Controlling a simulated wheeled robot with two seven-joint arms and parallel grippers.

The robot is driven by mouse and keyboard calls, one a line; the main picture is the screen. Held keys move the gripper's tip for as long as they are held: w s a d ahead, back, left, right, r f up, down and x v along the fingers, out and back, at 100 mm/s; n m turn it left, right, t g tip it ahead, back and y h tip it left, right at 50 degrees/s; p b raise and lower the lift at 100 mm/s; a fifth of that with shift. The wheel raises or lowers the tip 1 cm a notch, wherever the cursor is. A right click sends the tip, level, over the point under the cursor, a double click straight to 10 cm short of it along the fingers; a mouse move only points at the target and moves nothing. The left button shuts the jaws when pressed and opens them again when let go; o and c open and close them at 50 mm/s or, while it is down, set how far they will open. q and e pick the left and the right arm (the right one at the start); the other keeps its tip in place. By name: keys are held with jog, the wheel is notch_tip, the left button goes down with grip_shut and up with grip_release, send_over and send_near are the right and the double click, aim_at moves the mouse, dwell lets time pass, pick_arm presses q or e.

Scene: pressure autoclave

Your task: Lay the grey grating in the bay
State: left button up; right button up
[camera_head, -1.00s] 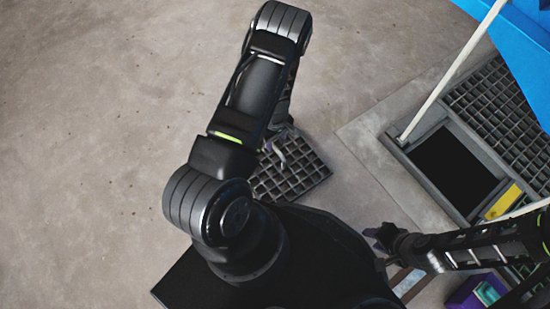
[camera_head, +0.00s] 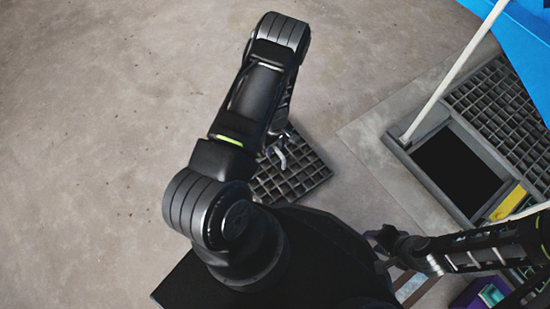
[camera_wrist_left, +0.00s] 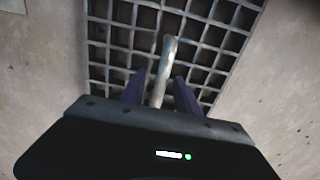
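The grey grating (camera_head: 300,180) lies on the concrete floor beside my base, partly hidden by my left arm. Its bar handle (camera_head: 281,156) stands out from it. The grating (camera_wrist_left: 118,38) and handle (camera_wrist_left: 165,60) fill the middle of the left wrist view. My left gripper (camera_wrist_left: 160,88) is over the grating, with its two purple fingers on either side of the handle and gaps between. The bay (camera_head: 455,168) is a dark framed rectangular opening in the floor at the right. My right gripper (camera_head: 378,240) is at the lower right, left of the bay; its fingers are unclear.
Grating of the same kind (camera_head: 500,105) covers the floor beyond the bay. A pale pole (camera_head: 450,75) rises at the bay's corner. A yellow block (camera_head: 508,203) is at its near edge. A purple box (camera_head: 478,294) stands lower right. Floor between grating and bay is clear.

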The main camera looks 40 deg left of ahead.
pick_arm(q)
grip_shut()
dwell(1.2)
